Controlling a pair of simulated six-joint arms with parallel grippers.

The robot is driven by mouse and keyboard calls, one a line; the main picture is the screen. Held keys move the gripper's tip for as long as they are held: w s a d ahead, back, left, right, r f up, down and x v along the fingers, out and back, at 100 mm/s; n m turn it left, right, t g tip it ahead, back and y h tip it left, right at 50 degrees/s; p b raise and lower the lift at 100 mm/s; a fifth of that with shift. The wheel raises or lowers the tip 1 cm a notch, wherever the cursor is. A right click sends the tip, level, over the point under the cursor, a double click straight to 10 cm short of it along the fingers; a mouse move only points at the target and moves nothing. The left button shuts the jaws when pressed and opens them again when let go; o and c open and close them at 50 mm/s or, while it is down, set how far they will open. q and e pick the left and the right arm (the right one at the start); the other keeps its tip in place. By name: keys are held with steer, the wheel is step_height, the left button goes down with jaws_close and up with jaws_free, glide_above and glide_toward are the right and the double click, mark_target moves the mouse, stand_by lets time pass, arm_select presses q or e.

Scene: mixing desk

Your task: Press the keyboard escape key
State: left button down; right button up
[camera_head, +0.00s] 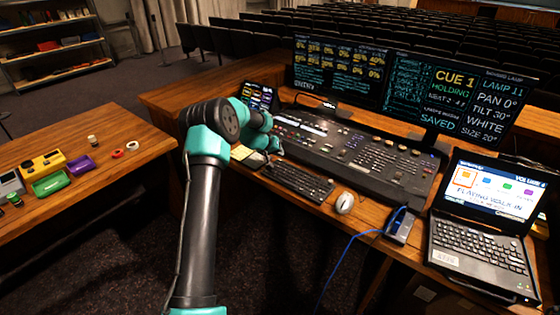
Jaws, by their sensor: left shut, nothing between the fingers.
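A black keyboard (292,181) lies on the desk in front of the mixing console. Its left end is next to my left gripper (261,160), which is shut and empty. The gripper points down by the keyboard's far left corner, where the escape key is too small and too covered to make out. I cannot tell whether the fingertips touch a key. My right gripper is not in view.
The console (345,146) stands just behind the keyboard. A white mouse (344,203), a small box (401,226) with a blue cable and a laptop (482,236) are to the right. Yellow notes (241,152) lie left of the gripper. A side table (75,165) holds small items.

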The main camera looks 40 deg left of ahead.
mark_target(279, 159)
arm_select(q)
steer(key=shift+f, duration=0.2)
stand_by(0.6)
steer(key=shift+f, duration=0.25)
steer(key=shift+f, duration=0.3)
stand_by(0.7)
steer(key=shift+r, duration=0.75)
steer(key=shift+r, duration=0.15)
steer(key=shift+r, duration=2.35)
